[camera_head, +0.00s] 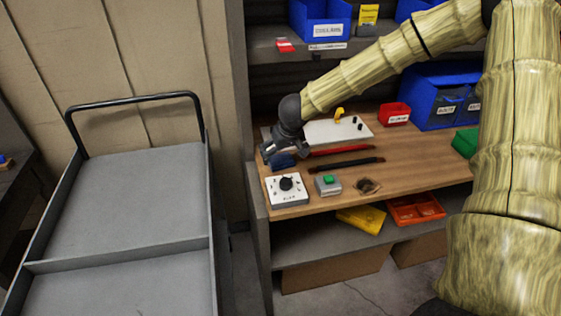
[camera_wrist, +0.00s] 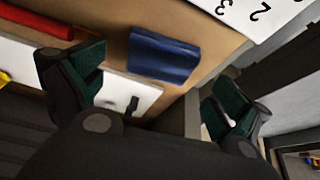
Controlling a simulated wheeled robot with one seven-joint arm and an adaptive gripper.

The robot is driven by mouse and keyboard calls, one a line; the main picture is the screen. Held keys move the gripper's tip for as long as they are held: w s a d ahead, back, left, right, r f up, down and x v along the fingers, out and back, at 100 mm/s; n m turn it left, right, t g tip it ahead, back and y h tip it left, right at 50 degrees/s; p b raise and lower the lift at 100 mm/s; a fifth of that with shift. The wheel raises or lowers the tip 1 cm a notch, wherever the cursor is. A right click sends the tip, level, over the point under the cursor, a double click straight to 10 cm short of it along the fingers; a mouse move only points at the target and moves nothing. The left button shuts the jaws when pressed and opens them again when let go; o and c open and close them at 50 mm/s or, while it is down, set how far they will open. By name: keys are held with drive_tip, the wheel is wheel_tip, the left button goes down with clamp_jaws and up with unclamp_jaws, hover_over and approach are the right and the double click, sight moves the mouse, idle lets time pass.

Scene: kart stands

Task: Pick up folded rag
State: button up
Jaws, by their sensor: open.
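The folded rag (camera_head: 284,161) is a small dark blue bundle lying on the wooden bench top (camera_head: 425,150) near its left edge. In the wrist view the folded rag (camera_wrist: 163,56) shows as a blue folded block between and beyond my two fingers. My gripper (camera_head: 268,150) is open and empty, above and close to the rag, and partly covers it in the head view. In the wrist view my gripper (camera_wrist: 160,95) has its dark green finger pads spread wide apart, with neither touching the rag.
A white box with a black knob (camera_head: 287,190) and a grey box with a green button (camera_head: 328,184) stand in front of the rag. A white board (camera_head: 322,131) and red and black bars lie nearby. A grey cart (camera_head: 130,205) stands left of the bench.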

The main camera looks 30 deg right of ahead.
sight(281, 158)
drive_tip(key=shift+x, duration=1.6)
drive_tip(key=c, duration=0.9)
